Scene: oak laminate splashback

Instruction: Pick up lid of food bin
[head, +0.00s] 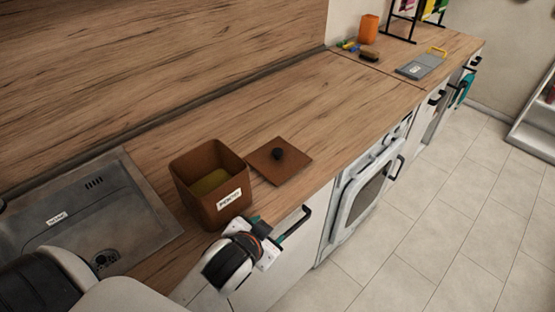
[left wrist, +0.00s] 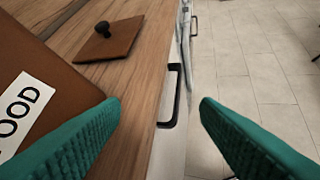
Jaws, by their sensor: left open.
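The brown food bin (head: 193,188) stands open on the wooden counter, with a white label on its front; its side and label also fill the left of the left wrist view (left wrist: 45,75). The lid (head: 292,168), a flat brown square with a round black knob, lies on the counter just right of the bin; it also shows in the left wrist view (left wrist: 121,40). My left gripper (left wrist: 160,105) is open and empty, with teal fingers, over the counter's front edge beside the bin. In the head view the left gripper (head: 267,240) is partly hidden by its wrist. My right gripper is not in view.
A metal sink (head: 135,205) is left of the bin. A black drawer handle (head: 295,224) projects below the counter edge near my left gripper. An oven (head: 365,190) is to the right.

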